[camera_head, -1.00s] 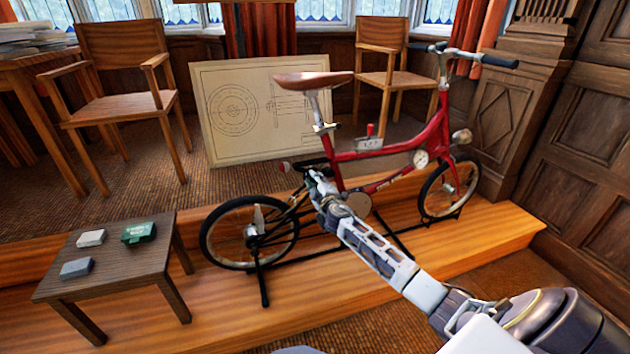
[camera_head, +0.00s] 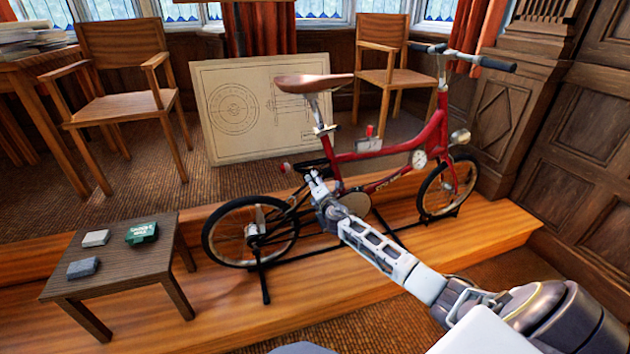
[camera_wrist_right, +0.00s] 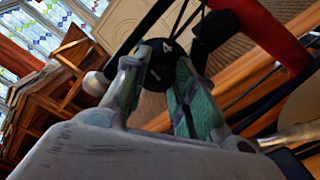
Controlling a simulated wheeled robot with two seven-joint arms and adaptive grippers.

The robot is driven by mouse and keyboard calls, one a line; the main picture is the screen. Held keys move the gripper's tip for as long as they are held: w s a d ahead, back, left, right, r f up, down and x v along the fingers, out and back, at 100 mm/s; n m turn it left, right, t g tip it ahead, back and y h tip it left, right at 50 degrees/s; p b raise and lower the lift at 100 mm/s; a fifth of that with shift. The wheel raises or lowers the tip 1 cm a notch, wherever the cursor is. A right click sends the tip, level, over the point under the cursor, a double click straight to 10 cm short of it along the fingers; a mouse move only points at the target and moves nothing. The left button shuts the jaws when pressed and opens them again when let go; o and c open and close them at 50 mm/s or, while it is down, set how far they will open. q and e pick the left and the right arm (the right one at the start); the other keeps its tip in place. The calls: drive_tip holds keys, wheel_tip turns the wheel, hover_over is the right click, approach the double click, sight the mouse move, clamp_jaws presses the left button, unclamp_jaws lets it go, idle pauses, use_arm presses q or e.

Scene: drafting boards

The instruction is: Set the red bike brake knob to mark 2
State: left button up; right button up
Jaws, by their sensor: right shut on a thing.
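The red bike (camera_head: 385,170) stands upright in a black stand on the wooden step. My right gripper (camera_head: 312,176) is at the bike's rear, behind the seat tube and above the rear wheel. In the right wrist view, its green-padded fingers (camera_wrist_right: 165,60) are shut on a round black brake knob (camera_wrist_right: 159,76), one on each side. A white 4, turned sideways, and smaller unreadable lettering show on the knob's face. A pointer or mark 2 cannot be made out. The knob is hidden or too small in the head view. My left gripper is not in view.
A small box with a red lever (camera_head: 368,143) and a white dial (camera_head: 419,159) are on the frame. A drawing board (camera_head: 235,135) leans behind the bike.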

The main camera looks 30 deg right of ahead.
drive_tip(key=n+p, duration=0.1)
drive_tip(key=n, duration=0.1)
drive_tip(key=shift+n, duration=0.9)
drive_tip(key=n+p, duration=0.1)
drive_tip(key=n, duration=0.1)
drive_tip(key=shift+n, duration=0.3)
drive_tip(key=shift+n+p, duration=0.45)
drive_tip(key=shift+n, duration=0.05)
drive_tip(key=n+p, duration=0.1)
drive_tip(key=n, duration=0.2)
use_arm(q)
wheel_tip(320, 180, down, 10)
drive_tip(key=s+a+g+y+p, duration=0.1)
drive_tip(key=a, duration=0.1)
use_arm(e)
drive_tip(key=shift+f+n, duration=0.2)
drive_tip(key=shift+n, duration=1)
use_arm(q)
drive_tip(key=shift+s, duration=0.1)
